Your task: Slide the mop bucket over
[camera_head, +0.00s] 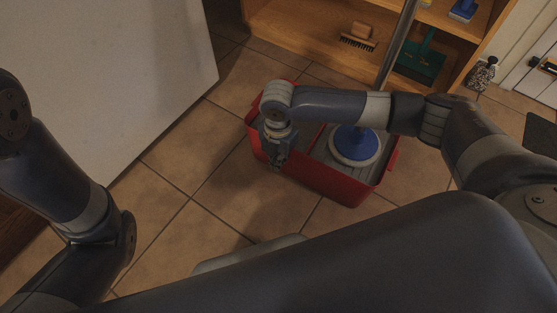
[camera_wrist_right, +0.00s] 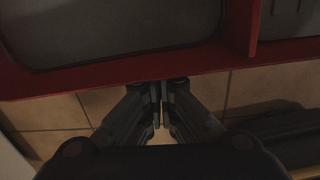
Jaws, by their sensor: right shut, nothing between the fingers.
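The mop bucket (camera_head: 335,183) is a red rectangular tub with grey inside, standing on the tiled floor. A mop with a blue and white round head (camera_head: 355,146) stands in its right part, and its grey handle rises up and to the right. My right gripper (camera_head: 275,165) is at the bucket's near left side, pointing down. In the right wrist view the shut, empty fingers (camera_wrist_right: 162,98) are at the bucket's red rim (camera_wrist_right: 120,72); I cannot tell whether they touch it. My left arm is at the left, but its gripper is out of view.
A wooden shelf (camera_head: 310,40) stands behind the bucket, holding a brush (camera_head: 359,37) and a green dustpan (camera_head: 421,62). A large pale panel (camera_head: 100,80) is at the left. The tiled floor (camera_head: 215,195) left of and in front of the bucket is clear.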

